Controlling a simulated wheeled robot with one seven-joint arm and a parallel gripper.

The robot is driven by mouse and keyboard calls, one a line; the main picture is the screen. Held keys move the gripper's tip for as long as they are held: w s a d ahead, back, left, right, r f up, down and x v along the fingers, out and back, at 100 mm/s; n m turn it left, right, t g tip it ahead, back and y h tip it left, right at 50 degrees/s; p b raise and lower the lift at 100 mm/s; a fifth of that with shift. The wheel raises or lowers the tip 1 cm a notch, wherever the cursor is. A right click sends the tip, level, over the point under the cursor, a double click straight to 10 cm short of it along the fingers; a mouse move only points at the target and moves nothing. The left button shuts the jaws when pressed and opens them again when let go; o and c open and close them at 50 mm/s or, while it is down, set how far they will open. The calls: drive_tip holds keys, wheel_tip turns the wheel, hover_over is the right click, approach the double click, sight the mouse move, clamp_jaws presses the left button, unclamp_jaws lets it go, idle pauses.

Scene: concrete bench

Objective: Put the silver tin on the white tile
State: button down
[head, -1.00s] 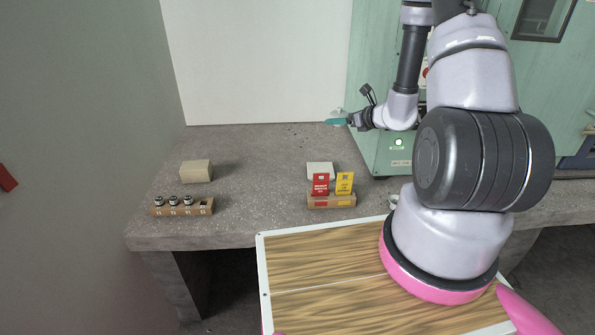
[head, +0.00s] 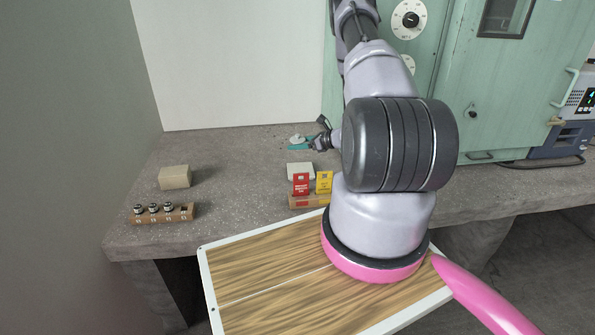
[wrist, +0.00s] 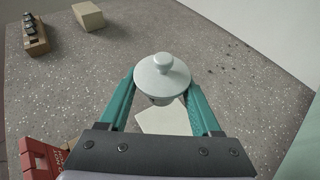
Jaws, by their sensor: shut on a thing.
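The silver tin (wrist: 161,75), pale with a round lid and a knob, is upright between the teal fingers of my gripper (wrist: 160,95) in the wrist view. The gripper is shut on it. In the head view, my gripper (head: 301,145) and the tin (head: 296,138) show small beyond the tile. The white tile (head: 300,170) lies on the bench behind the card holder. In the wrist view, the tile (wrist: 166,119) shows below and behind the tin, partly hidden by the tin and gripper. The tin looks held above the bench; the exact gap is unclear.
A holder with a red card (head: 301,184) and a yellow card (head: 324,182) stands just in front of the tile. A beige block (head: 175,177) and a rack of small vials (head: 163,213) are to the left. A green cabinet (head: 495,100) stands right. The bench between is clear.

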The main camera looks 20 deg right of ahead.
hover_over(302, 169)
drive_tip(key=s+a, duration=0.2)
drive_tip(key=s, duration=0.1)
drive_tip(key=f, duration=0.7)
drive_tip(key=shift+d, duration=0.2)
drive_tip(key=shift+f, duration=2.35)
drive_tip(key=shift+f, duration=0.2)
drive_tip(key=shift+c, duration=0.2)
unclamp_jaws()
